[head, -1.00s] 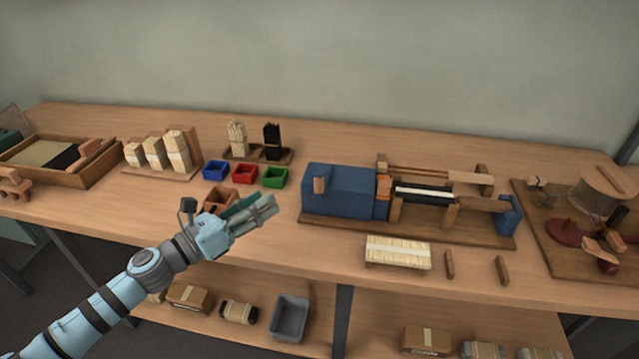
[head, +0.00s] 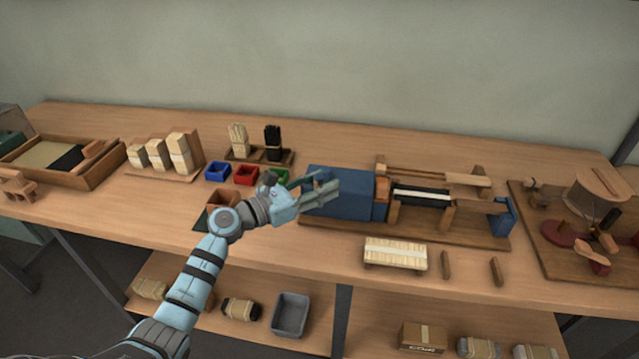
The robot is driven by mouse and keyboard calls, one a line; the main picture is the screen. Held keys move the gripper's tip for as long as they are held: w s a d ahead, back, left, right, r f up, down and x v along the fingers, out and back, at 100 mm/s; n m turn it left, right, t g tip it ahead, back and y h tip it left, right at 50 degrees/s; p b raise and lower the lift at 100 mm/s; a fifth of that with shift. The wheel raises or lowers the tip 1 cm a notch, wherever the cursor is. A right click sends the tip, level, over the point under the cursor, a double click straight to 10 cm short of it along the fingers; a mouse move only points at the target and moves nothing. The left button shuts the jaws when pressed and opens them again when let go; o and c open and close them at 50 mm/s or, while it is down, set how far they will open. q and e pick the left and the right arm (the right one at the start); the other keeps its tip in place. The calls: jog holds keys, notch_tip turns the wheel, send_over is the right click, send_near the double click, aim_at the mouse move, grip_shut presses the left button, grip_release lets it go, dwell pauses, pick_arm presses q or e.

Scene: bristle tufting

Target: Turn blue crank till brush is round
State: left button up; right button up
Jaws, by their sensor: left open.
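The blue housing of the bench machine (head: 350,205) stands on a wooden base at mid-table. The small wooden knob on its front is now hidden behind my gripper. To its right a dark brush with a strip of white bristles (head: 422,194) lies lengthwise between wooden supports. A smaller blue piece (head: 502,217) sits at the machine's right end. My left gripper (head: 328,194) is open, with its fingers pointing right over the left part of the blue housing. I cannot tell whether it touches it. My right gripper is not in view.
Blue (head: 217,172), red (head: 246,174) and green (head: 277,176) bins stand left of the machine. A bristle block (head: 396,254) and two wooden pegs lie in front. A round-based wooden device (head: 567,234) stands at the right.

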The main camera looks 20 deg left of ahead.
pick_arm(q)
grip_shut()
dwell(0.3)
